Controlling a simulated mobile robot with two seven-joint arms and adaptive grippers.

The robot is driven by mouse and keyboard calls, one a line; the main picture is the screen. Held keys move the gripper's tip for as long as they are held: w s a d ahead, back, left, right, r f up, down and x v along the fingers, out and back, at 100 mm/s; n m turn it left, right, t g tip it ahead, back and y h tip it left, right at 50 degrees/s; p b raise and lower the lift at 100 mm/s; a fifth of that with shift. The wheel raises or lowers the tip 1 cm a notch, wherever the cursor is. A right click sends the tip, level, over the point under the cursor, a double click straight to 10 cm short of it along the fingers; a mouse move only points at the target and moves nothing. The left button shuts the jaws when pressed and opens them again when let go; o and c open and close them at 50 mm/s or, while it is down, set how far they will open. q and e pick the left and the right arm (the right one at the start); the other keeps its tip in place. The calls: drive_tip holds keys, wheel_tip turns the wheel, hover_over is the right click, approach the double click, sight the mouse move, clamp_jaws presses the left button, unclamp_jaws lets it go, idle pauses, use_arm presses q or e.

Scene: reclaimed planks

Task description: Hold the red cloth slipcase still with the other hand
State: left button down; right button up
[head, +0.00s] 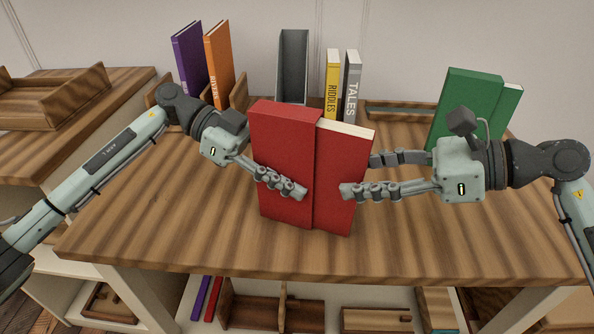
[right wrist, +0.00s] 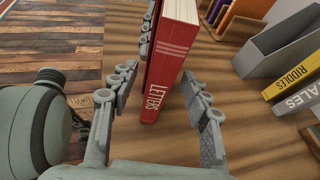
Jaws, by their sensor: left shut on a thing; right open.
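The red cloth slipcase (head: 280,165) stands upright on the table. A red book (head: 342,185) sticks partway out of its right side, pale page edges showing on top. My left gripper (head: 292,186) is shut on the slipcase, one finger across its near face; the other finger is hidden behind. My right gripper (head: 358,175) is open, with one finger in front of the book and one behind. In the right wrist view the book's spine (right wrist: 172,60), lettered "LETTERS", stands between the open fingers (right wrist: 159,72), with a gap at the right finger.
Purple (head: 187,58) and orange (head: 219,65) books stand at the back left, beside a grey holder (head: 292,66). Yellow "RIDDLES" (head: 332,85) and grey "TALES" (head: 352,88) books stand behind. A green slipcase (head: 466,105) stands behind my right arm. The front table surface is clear.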

sight(336, 174)
drive_tip(key=shift+x, duration=2.2)
drive_tip(key=shift+c, duration=0.2)
clamp_jaws()
drive_tip(key=shift+r, duration=0.35)
drive_tip(key=shift+a, duration=0.1)
